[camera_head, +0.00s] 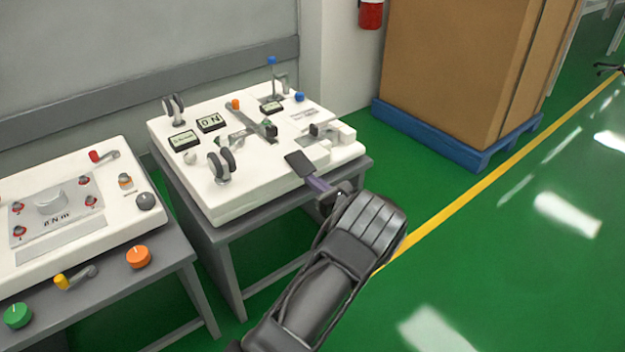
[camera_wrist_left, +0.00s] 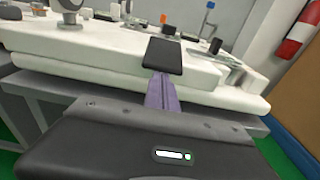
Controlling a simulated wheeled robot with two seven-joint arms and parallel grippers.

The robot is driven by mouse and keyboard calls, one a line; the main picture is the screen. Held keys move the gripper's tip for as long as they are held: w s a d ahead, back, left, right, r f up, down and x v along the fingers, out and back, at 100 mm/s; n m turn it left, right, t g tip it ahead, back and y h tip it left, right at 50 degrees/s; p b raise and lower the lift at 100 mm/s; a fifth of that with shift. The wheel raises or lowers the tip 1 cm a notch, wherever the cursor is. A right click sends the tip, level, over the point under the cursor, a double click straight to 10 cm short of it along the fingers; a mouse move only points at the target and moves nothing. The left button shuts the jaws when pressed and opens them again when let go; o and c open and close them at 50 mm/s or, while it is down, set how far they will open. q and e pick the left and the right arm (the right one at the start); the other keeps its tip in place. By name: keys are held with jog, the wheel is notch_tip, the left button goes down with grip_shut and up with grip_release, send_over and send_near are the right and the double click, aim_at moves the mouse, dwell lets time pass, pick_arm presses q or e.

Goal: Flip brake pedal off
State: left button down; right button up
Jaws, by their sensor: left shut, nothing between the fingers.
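The brake pedal appears to be the flat black pad (camera_head: 300,164) at the front right edge of the white panel (camera_head: 240,203). It also shows in the left wrist view (camera_wrist_left: 163,57), in the upper middle. My left gripper (camera_head: 314,182) is shut and empty, its purple-grey fingers together. In the left wrist view its fingertips (camera_wrist_left: 161,82) are right at the near edge of the pad and overlap it in the picture. I cannot tell whether they touch it or sit slightly under it. My right gripper is not in view.
The panel stands on a grey table (camera_head: 190,195) and carries several levers, displays (camera_head: 211,122) and a white block (camera_head: 341,133) beside the pad. A second panel (camera_head: 80,237) with knobs stands at left. Large brown boxes (camera_head: 455,65) stand behind right. Green floor is free at right.

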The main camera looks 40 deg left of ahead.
aim_at(304, 166)
pick_arm(q)
jog(key=r+h+p, duration=0.1)
jog(key=r+p, duration=0.1)
jog(key=p, duration=0.2)
jog(key=r+g+h+p, duration=0.1)
jog(key=r+h+p, duration=0.1)
jog(key=p, duration=0.2)
jog(key=r+h+p, duration=0.1)
jog(key=h+p, duration=0.1)
jog(key=p, duration=0.1)
jog(key=shift+s+d+r+g+p, duration=0.1)
jog(key=shift+d+r+g+p, duration=0.2)
jog(key=shift+r+p, duration=0.1)
jog(key=shift+h, duration=0.4)
jog(key=shift+r+p, duration=0.1)
jog(key=shift+p, duration=0.3)
jog(key=shift+r, duration=0.15)
jog(key=shift+a+r, duration=0.15)
